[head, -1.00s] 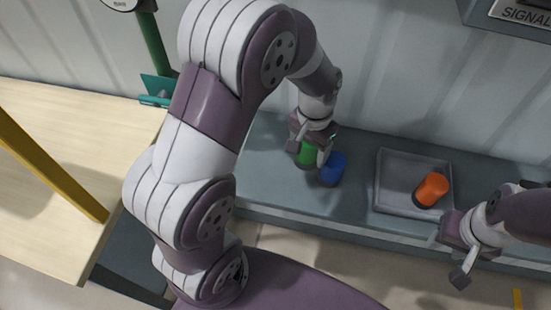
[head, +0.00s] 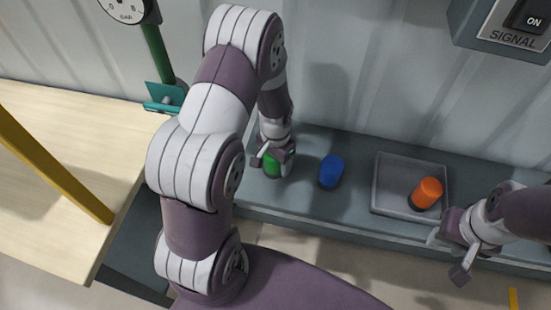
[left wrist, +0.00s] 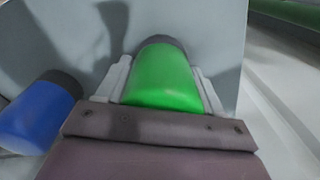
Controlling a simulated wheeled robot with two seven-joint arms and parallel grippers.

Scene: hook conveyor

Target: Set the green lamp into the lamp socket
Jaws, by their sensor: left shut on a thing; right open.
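The green lamp (head: 273,164) is a green cylinder held in my left gripper (head: 272,158), over the left part of the grey bench. In the left wrist view the green lamp (left wrist: 163,78) sits between the two pale fingers of the left gripper (left wrist: 162,85), with its dark end pointing away. Whether it touches the bench is unclear. My right gripper (head: 452,258) is open and empty at the right, in front of the bench edge. I cannot make out a lamp socket in these views.
A blue lamp (head: 331,171) stands on the grey bench (head: 300,200), right of the green one; it also shows in the left wrist view (left wrist: 38,112). An orange lamp (head: 427,192) stands in a grey tray (head: 388,203). A wooden table (head: 70,150) lies left. A signal box (head: 510,38) is on the wall.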

